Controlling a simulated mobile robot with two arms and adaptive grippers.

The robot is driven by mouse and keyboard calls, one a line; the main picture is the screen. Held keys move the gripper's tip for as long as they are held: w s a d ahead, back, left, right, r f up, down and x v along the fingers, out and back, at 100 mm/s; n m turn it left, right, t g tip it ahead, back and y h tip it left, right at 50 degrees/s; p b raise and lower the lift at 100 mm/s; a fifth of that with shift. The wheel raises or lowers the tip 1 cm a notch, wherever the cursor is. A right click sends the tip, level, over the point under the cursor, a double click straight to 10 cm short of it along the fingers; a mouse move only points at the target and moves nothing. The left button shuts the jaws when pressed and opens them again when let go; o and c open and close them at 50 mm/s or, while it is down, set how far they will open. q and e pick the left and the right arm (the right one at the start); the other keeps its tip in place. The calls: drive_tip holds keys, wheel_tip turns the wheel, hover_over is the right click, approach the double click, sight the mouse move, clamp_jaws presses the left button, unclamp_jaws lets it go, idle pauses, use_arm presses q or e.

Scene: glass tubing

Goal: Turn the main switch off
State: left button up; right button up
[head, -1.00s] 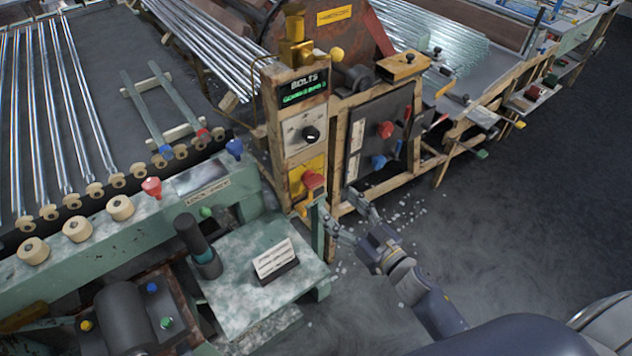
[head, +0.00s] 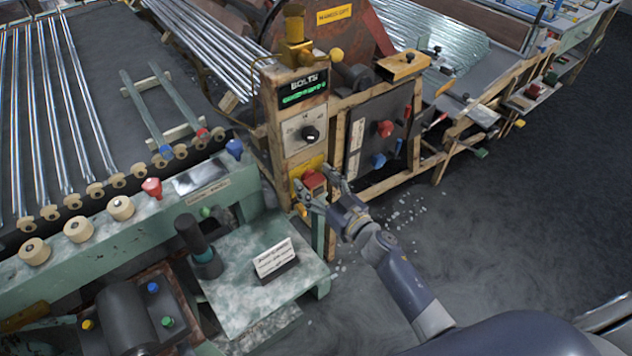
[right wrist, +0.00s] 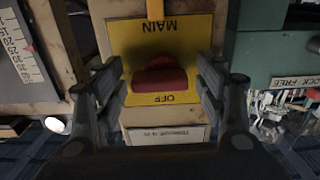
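The main switch is a red knob (head: 313,179) on a yellow plate, low on the wooden control post. In the right wrist view the red knob (right wrist: 160,76) sits in front of the yellow plate (right wrist: 188,38), whose words MAIN and OFF appear upside down. OFF is at the picture's lower edge of the plate. My right gripper (head: 314,177) is at the switch. In the right wrist view its fingers (right wrist: 160,85) are open, one on each side of the knob, with a visible gap on both sides. My left gripper is not in view.
Above the switch are a black dial (head: 310,134) and a green-lit display (head: 303,90). A green bench (head: 235,303) with a small sign stands left. Floor at right is clear.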

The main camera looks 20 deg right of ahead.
drive_tip(key=c, duration=0.9)
drive_tip(key=shift+c, duration=0.2)
drive_tip(key=n, duration=0.4)
drive_tip(key=n+b, duration=0.1)
drive_tip(key=n, duration=0.3)
drive_tip(key=n+b, duration=0.1)
drive_tip(key=n, duration=0.4)
drive_tip(key=shift+a, duration=0.1)
drive_tip(key=n+b, duration=0.1)
drive_tip(key=n, duration=0.3)
drive_tip(key=shift+s+n+b, duration=0.1)
drive_tip(key=shift+n+b, duration=0.25)
drive_tip(key=shift+n, duration=0.05)
drive_tip(key=shift+a, duration=0.1)
